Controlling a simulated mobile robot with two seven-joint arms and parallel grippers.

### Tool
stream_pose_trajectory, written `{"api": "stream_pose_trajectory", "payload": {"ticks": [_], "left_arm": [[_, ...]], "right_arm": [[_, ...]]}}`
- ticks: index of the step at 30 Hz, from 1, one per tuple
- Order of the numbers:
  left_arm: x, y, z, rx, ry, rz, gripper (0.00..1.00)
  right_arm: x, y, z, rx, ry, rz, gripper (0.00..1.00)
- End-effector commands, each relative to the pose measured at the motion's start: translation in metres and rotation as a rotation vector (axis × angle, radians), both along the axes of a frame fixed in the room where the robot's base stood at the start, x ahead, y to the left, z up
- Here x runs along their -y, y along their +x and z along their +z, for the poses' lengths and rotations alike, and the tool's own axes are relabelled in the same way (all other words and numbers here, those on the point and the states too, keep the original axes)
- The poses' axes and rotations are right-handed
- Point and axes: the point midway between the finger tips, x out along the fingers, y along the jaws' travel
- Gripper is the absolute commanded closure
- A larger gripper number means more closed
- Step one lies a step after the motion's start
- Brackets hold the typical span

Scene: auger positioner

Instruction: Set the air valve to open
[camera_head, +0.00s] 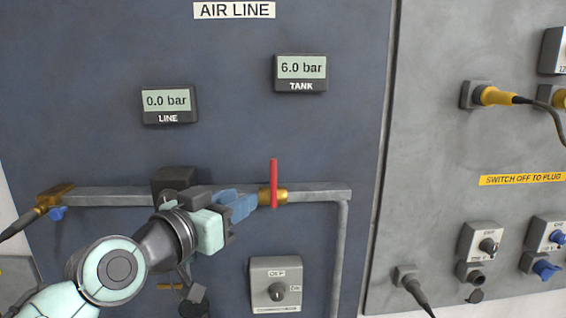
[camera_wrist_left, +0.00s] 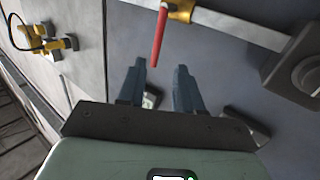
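The air valve is a brass body with a red lever (camera_head: 273,184) on the grey pipe. In the head view the lever stands upright, across the pipe. The LINE gauge (camera_head: 168,103) reads 0.0 bar and the TANK gauge (camera_head: 301,72) reads 6.0 bar. My left gripper (camera_head: 246,204) is just left of the lever in the head view. In the left wrist view the gripper (camera_wrist_left: 160,80) is open and empty, its two blue fingers apart. The red lever (camera_wrist_left: 159,38) lies beyond the fingertips there, with a gap. My right gripper is not in view.
The pipe (camera_head: 325,193) runs sideways and bends down at the right. A grey OFF/ON switch box (camera_head: 265,290) sits below the valve. A dark block (camera_head: 175,180) is on the pipe to the left. The right panel (camera_head: 430,150) carries sockets, plugs and cables.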

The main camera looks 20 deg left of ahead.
Motion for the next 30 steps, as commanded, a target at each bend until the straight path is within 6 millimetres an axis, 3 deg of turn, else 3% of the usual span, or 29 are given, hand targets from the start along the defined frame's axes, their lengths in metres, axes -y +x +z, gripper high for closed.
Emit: {"api": "stream_pose_trajectory", "payload": {"ticks": [3,7,21,30], "left_arm": [[0.002,-0.016,0.022,0.040,0.013,-0.004,0.65],[0.004,-0.008,0.026,0.046,0.017,-0.005,0.65],[0.016,0.086,0.029,0.047,0.015,-0.004,0.65],[0.020,0.113,0.026,0.048,0.016,-0.003,0.65]], "right_arm": [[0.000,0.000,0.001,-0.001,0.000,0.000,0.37],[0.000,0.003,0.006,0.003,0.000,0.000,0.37],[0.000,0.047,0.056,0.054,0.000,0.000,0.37],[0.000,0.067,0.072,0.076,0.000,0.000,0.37]]}}
